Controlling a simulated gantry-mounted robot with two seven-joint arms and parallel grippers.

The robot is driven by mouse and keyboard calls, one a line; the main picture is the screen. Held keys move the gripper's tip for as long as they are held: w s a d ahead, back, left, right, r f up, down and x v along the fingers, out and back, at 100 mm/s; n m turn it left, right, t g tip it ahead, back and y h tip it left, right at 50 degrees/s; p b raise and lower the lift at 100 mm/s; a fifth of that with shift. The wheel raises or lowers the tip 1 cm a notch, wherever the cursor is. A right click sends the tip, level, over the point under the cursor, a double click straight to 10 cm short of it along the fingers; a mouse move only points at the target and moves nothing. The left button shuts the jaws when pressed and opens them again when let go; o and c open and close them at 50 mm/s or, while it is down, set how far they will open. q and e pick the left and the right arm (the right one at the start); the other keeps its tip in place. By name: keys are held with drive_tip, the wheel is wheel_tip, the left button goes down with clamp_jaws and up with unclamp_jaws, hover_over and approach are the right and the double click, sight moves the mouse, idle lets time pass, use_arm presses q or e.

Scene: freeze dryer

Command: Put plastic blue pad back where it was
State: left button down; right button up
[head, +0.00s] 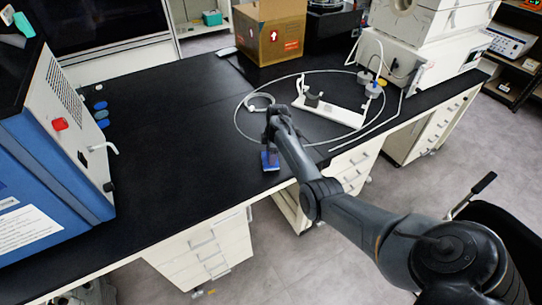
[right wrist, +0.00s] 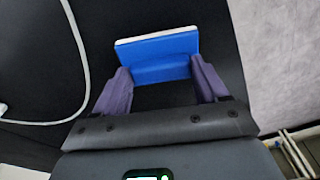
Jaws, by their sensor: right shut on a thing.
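The plastic blue pad (head: 270,160) is a small flat blue block near the front edge of the black bench, below my right gripper (head: 272,144). In the right wrist view the pad (right wrist: 158,58) has a bright blue face and a pale top edge. There my right gripper (right wrist: 158,84) has its two fingers at the pad's two sides, shut on it. I cannot tell whether the pad touches the bench. My left gripper is not in view.
A white tube (head: 236,112) loops on the bench around a white stand (head: 335,110). A cardboard box (head: 270,35) stands at the back. The bench's middle (head: 180,130) is clear.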

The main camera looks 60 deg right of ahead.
drive_tip(key=shift+f, duration=0.6)
drive_tip(key=o, duration=0.9)
drive_tip(key=shift+f, duration=0.1)
drive_tip(key=shift+o, duration=0.2)
